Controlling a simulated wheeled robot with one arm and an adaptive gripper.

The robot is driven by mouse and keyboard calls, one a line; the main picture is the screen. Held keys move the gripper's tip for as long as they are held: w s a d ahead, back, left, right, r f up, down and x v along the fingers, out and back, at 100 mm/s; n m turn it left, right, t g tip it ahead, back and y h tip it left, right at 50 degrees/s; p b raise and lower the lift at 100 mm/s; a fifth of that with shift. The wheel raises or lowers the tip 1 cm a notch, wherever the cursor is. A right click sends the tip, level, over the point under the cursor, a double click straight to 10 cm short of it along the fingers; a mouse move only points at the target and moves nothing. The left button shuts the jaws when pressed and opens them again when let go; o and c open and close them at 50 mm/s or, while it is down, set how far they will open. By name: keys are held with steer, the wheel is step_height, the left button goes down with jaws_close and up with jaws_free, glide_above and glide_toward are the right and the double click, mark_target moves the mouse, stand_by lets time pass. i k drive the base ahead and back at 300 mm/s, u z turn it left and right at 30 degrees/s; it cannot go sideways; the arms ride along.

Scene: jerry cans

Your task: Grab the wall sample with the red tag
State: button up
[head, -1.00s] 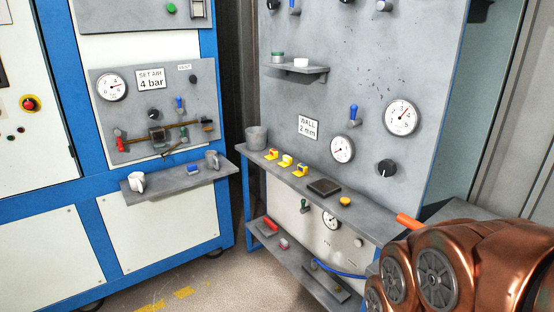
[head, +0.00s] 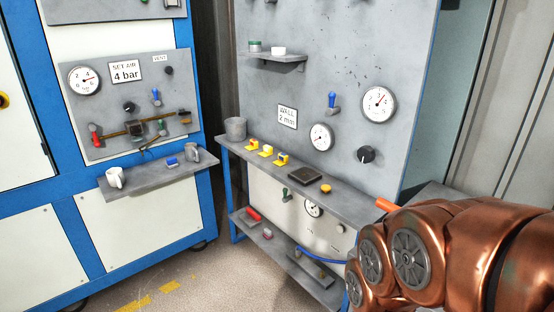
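Three small yellow wall samples stand in a row on the grey shelf (head: 350,200) of the right-hand panel: a left one (head: 252,145), a middle one (head: 266,151) and a right one (head: 281,160). Each seems to carry a small tag, but they are too small for me to tell the tag colours surely. A sign reading "WALL 2 mm" (head: 287,117) is on the panel above them. My copper arm comes in from the lower right, well to the right of the samples. My gripper is not in view.
A grey cup (head: 235,128) stands left of the samples. A dark square plate (head: 304,173) and an orange-yellow knob (head: 325,188) are right of them. A lower shelf (head: 289,264) holds a red item (head: 253,214). A left shelf (head: 158,177) bears mugs. Floor between is clear.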

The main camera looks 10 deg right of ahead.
mark_target(254, 144)
steer(key=u, duration=0.8)
steer(key=i, duration=2.25)
steer(key=z, duration=2.25)
steer(key=i, duration=0.75)
steer(key=u, duration=2.35)
